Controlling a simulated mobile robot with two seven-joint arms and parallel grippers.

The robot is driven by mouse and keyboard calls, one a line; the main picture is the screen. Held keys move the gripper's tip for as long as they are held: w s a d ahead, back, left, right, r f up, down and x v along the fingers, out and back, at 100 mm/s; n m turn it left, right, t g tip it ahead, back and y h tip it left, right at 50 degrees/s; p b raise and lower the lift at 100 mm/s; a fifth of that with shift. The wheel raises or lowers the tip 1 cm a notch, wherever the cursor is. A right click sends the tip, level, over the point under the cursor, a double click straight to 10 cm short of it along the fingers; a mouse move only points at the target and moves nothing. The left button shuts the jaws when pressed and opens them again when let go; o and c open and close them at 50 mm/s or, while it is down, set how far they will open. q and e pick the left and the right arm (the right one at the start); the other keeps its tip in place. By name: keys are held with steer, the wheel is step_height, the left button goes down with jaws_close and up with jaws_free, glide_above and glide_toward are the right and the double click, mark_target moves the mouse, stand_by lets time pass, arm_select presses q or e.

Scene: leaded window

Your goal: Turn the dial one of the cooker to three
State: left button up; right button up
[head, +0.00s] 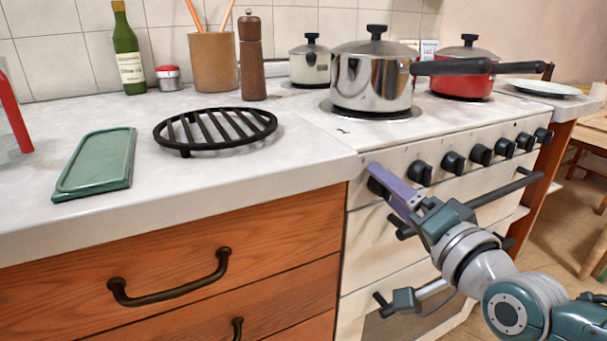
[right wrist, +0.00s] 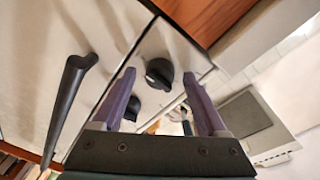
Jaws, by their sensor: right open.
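The white cooker (head: 470,122) stands right of the counter, with a row of several black dials along its front panel. The leftmost dial (head: 376,187) is mostly hidden behind my right gripper (head: 390,184) in the head view. In the right wrist view a black dial (right wrist: 160,74) lies between the open fingers of my right gripper (right wrist: 161,76), with no clear contact. A second dial (right wrist: 132,107) shows closer to the gripper base. No numbers on the dials can be read. My left gripper is not in view.
A steel pot (head: 372,80) and a red pan (head: 465,82) stand on the cooker, handles pointing right. A dark oven rail (head: 500,190) runs below the dials. A black trivet (head: 215,128) and green tray (head: 95,163) lie on the counter.

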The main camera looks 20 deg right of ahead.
steer(key=s+p, duration=0.2)
steer(key=s, duration=0.8)
steer(key=shift+a, duration=0.15)
steer(key=shift+r, duration=0.1)
steer(key=s+a+r+n+g+y+p, duration=0.35)
steer(key=a+r+n+g+p, duration=0.35)
steer(key=a+p, duration=0.45)
steer(key=s+d+r+n+g+h+p, duration=0.25)
steer(key=s+r+n+g+p, duration=0.5)
steer(key=s+r+p, duration=0.65)
step_height(320, 180, up, 37)
steer(key=p, duration=3.5)
steer(key=shift+w+a+m, duration=0.2)
steer(key=shift+w+m, duration=0.05)
steer(key=shift+m, duration=0.1)
